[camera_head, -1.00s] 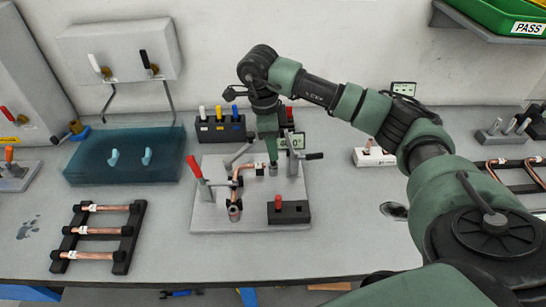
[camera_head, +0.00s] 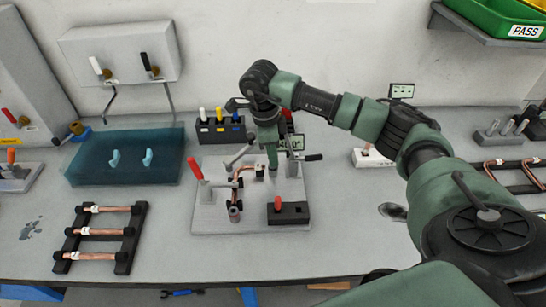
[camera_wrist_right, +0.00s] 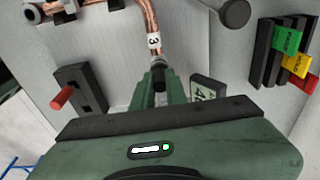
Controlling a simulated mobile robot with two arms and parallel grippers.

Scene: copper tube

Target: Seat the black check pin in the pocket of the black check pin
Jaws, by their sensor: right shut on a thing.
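My right gripper (camera_head: 271,163) points down over the grey fixture plate (camera_head: 210,222), near the bent copper tube (camera_head: 237,185). In the right wrist view its green fingers (camera_wrist_right: 158,90) are shut on a small dark round piece, which I take for the black check pin (camera_wrist_right: 158,72). The pin is beside the tube's end with the "3" label (camera_wrist_right: 153,41). The pin's lower end and the pocket below it are hidden, so I cannot tell whether it is in the pocket. My left gripper is not in view.
A red-handled clamp (camera_head: 195,168) and a black block with a red pin (camera_head: 289,212) stand on the plate. A dark holder with coloured handles (camera_head: 221,130) is behind. A rack of copper tubes (camera_head: 125,232) lies left.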

